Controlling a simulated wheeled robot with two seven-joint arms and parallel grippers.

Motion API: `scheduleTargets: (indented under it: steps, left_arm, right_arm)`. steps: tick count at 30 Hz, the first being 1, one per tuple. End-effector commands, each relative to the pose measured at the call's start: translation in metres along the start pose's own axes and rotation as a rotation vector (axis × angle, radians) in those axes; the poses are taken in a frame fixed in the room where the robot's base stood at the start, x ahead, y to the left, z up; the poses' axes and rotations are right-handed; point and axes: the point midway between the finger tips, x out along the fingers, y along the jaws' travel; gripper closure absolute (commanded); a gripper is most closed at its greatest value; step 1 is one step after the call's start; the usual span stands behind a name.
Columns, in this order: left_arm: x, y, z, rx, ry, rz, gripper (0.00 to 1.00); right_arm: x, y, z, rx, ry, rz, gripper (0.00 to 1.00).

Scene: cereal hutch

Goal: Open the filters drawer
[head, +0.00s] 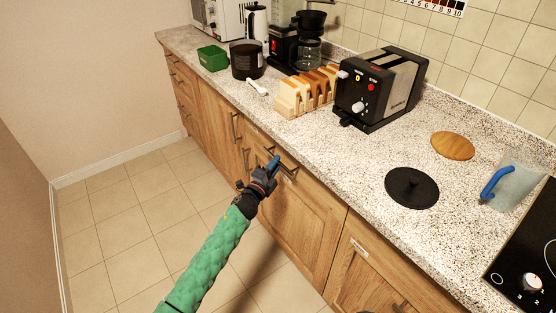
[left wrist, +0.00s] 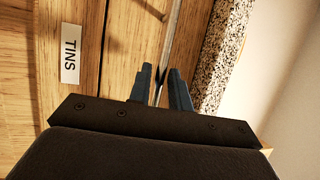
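My left gripper (head: 273,164) is at the bar handle (head: 288,171) of a wooden drawer under the counter edge. In the left wrist view my blue fingers (left wrist: 160,85) lie on either side of the metal bar handle (left wrist: 171,35), with their dark inner pads close against it. The drawer front (left wrist: 125,45) looks shut, flush with the cabinet. A white label (left wrist: 71,53) reading TINS is on the panel below it, across a dark gap. I see no label reading filters.
The speckled counter (head: 310,150) holds a black toaster (head: 378,90), a toast rack (head: 308,90), a coffee maker (head: 295,45), a green tub (head: 212,58) and a black disc (head: 411,187). More wooden cabinets with bar handles run both ways. The tiled floor (head: 120,220) is clear.

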Motion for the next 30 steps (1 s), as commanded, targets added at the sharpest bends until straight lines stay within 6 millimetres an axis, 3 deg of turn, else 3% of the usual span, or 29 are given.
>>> scheduleTargets:
  steps: [6, 15, 19, 30]
  left_arm:
    - [0.017, -0.001, 0.000, 0.000, -0.001, 0.000, 0.80]
    - [0.019, 0.000, 0.000, 0.000, -0.001, 0.000, 0.80]
    - [0.019, 0.000, 0.000, 0.000, -0.001, 0.000, 1.00]
    - [0.013, -0.001, 0.003, -0.001, -0.001, 0.001, 1.00]
  right_arm:
    - [-0.007, 0.004, 0.002, 0.006, -0.015, 0.009, 0.64]
    - [-0.007, 0.004, 0.003, 0.008, -0.017, 0.009, 0.64]
    - [-0.007, 0.004, 0.003, 0.008, -0.017, 0.009, 0.64]
    - [-0.008, 0.004, 0.003, 0.006, -0.019, 0.011, 0.64]
